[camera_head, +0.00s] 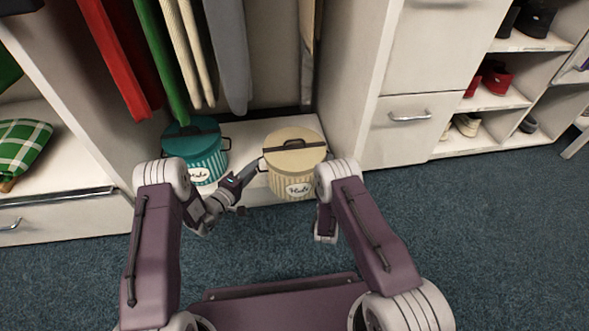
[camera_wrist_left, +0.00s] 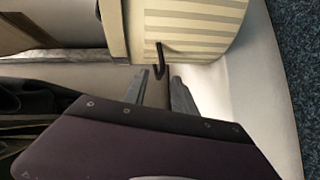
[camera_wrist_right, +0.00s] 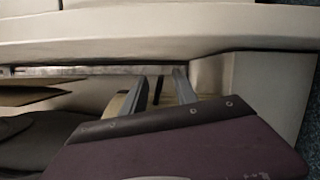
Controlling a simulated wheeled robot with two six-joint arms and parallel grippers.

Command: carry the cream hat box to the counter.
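The cream hat box (camera_head: 292,181), striped with a dark band over its lid and a label, stands upright on the wardrobe floor (camera_head: 247,191). My left gripper (camera_head: 258,165) is at its left side, by a small dark handle. In the left wrist view the box (camera_wrist_left: 188,30) is above the fingers (camera_wrist_left: 159,78), which are apart with the dark handle (camera_wrist_left: 159,58) at their tips. In the head view my right gripper is hidden behind its arm. In the right wrist view its fingers (camera_wrist_right: 158,82) are apart, with a narrow dark piece between them; I cannot tell whether they touch it.
A teal hat box (camera_head: 196,160) stands to the left on the same wardrobe floor. Clothes (camera_head: 235,60) hang above. A drawer cabinet (camera_head: 402,128) and shoe shelves (camera_head: 500,100) are to the right. Blue carpet (camera_head: 480,230) is clear at the right. The counter is not identifiable.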

